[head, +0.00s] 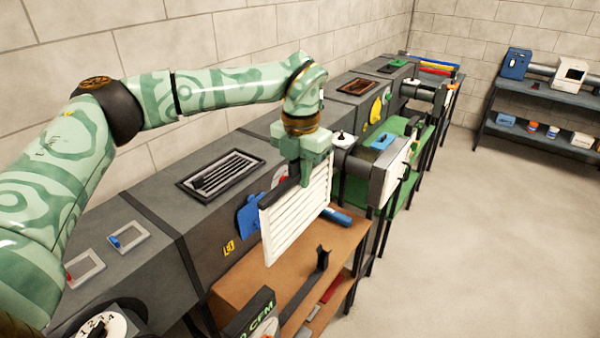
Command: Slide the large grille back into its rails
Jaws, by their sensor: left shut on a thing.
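The large grille (297,225), a white slatted panel, stands upright and slightly tilted in front of the grey duct's side, above the brown wooden bench (252,284). My left gripper (305,180) comes down from above and is shut on the grille's upper edge. A dark bar (283,192) runs along that edge beside the fingers. I cannot tell whether the grille's lower edge touches anything. The rails are not clearly visible; the grille covers part of the duct side behind it. My right gripper is not in view.
A dark slotted vent (221,173) lies in the duct top. A blue piece (249,215) hangs on the duct side, left of the grille. A black upright piece (322,258) stands on the bench. A grey box (390,172) juts out at right. The floor at right is clear.

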